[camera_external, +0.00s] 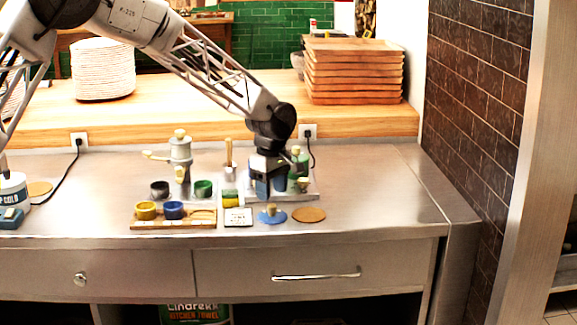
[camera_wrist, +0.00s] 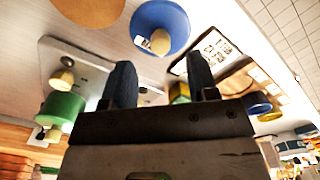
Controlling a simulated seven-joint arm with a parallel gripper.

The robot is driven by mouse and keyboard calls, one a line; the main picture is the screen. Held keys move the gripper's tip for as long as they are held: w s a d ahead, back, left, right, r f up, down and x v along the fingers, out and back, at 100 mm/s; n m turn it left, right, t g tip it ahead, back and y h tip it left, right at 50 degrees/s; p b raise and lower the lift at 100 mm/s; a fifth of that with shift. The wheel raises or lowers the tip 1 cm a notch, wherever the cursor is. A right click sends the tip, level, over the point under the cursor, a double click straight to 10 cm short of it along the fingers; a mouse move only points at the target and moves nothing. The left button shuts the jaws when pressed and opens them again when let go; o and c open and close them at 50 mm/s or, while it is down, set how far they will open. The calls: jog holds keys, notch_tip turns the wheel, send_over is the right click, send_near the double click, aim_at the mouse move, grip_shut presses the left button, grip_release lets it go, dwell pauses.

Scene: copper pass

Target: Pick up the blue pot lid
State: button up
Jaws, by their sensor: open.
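The blue pot lid (camera_external: 272,218) is a flat disc with a wooden knob, lying on the steel counter near its front edge. In the wrist view the blue lid (camera_wrist: 172,22) is at the top centre, beyond the fingertips, with its knob towards me. My gripper (camera_external: 268,192) points down above the counter, just behind the lid in the external view. In the wrist view my gripper (camera_wrist: 160,78) has its two fingers well apart, with no object held between them. It does not touch the lid.
A cork disc (camera_external: 309,214) lies right of the lid, and a white printed card (camera_external: 238,222) lies left. A wooden rack (camera_external: 147,224) holds yellow and blue pots. A metal tray (camera_external: 313,195) with a green pot (camera_wrist: 62,108) is close by my gripper. The counter's right end is clear.

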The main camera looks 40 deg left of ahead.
aim_at(272, 205)
jog(key=shift+f, duration=2.55)
grip_shut()
jog(key=shift+r, duration=0.15)
jog(key=shift+r, duration=0.5)
jog(key=shift+s+r, duration=0.15)
jog(key=shift+r, duration=0.45)
jog(key=shift+s+r, duration=0.15)
jog(key=shift+r, duration=0.45)
jog(key=s+r, duration=0.1)
jog(key=s, duration=1.4)
jog(key=shift+s+r, duration=0.2)
